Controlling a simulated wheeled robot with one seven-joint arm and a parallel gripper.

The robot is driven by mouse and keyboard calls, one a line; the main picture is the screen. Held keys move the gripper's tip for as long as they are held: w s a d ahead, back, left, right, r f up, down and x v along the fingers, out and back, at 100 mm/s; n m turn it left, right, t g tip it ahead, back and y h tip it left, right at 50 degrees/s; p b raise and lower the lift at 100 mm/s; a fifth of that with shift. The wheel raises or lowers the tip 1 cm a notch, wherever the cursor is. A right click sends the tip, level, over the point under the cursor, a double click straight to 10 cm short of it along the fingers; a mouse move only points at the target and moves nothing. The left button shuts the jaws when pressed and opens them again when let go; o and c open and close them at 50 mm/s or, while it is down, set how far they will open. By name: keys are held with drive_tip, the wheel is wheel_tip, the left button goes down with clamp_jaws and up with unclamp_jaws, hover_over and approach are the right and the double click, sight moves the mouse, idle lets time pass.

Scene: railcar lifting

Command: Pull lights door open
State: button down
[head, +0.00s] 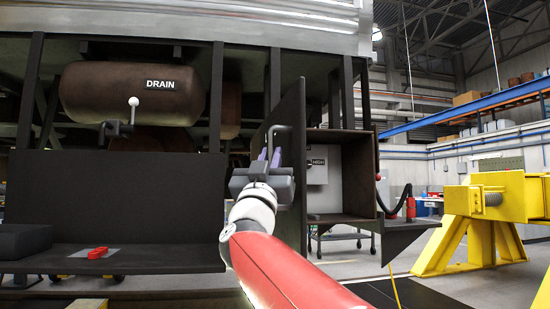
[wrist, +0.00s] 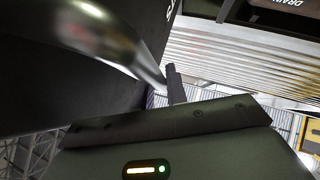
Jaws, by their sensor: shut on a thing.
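The lights door (head: 292,115) is a dark panel on the railcar's side. It stands swung outward, and the box interior shows to its right. My gripper (head: 270,157) is at the door's bent metal handle (head: 287,131), shut on it, with the purple-grey fingers around the bar. In the wrist view the handle (wrist: 112,32) is a large blurred metal bar across the upper left, with the dark door (wrist: 50,80) behind it. One finger of my gripper (wrist: 175,84) shows beside the bar; the exact contact is hidden.
The open box (head: 360,175) holds a light unit marked HIGH (head: 317,170). A brown tank (head: 135,90) marked DRAIN and a white-knobbed lever (head: 133,103) are at left. A yellow stand (head: 490,225) is at right. Open floor lies between the box and the stand.

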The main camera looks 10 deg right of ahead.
drive_tip(key=shift+r, duration=0.2)
drive_tip(key=c, duration=1.4)
unclamp_jaws()
drive_tip(key=shift+d+f, duration=0.1)
drive_tip(key=b+v, duration=0.2)
drive_tip(key=v, duration=0.5)
drive_tip(key=shift+s+f+b, duration=0.15)
drive_tip(key=shift+f+b, duration=0.2)
drive_tip(key=shift+b, duration=0.05)
